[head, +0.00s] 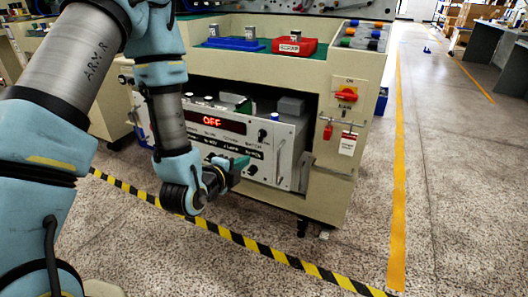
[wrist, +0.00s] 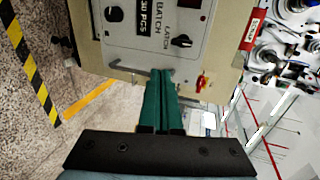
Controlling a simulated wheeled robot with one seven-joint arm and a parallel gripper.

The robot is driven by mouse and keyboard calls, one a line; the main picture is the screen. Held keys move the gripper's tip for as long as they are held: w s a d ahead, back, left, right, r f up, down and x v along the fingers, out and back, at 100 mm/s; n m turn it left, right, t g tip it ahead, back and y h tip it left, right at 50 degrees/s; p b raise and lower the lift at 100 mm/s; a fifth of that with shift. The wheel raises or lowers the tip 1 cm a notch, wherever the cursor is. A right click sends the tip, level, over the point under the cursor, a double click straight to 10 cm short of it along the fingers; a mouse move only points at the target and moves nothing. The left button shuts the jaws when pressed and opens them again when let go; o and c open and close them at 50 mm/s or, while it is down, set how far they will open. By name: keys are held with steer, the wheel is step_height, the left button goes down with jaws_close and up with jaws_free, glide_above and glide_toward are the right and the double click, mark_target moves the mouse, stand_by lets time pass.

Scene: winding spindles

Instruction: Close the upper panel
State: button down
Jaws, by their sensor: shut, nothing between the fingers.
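A light grey control panel (head: 225,137) with a red "OFF" display, black knobs and a side handle (head: 303,170) fronts the opening in the cream cabinet. It stands forward of the opening, and boxes show behind its top edge. I cannot tell whether it slides or hinges. My gripper (head: 240,163) is in front of the panel's lower right part, its green fingers together and empty. In the wrist view, the gripper (wrist: 160,75) points at the edge of a grey panel face (wrist: 150,40) with a black knob; contact is unclear.
The cream cabinet (head: 334,190) carries a red rotary switch (head: 346,94) and hanging tags (head: 347,143) right of the opening. Blue (head: 233,43) and red (head: 293,48) trays sit on top.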

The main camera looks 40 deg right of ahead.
steer(key=shift+w+d+f+b, duration=0.4)
steer(key=shift+d+f+b, duration=0.2)
steer(key=shift+b, duration=2.15)
steer(key=shift+w+d+b, duration=0.1)
steer(key=shift+d+b, duration=0.1)
steer(key=shift+b, duration=0.75)
steer(key=p, duration=0.1)
glide_toward(269, 144)
steer(key=x, duration=0.6)
steer(key=shift+w+f, duration=0.1)
steer(key=shift+f, duration=0.05)
steer(key=shift+w+d, duration=0.1)
steer(key=shift+d, duration=0.1)
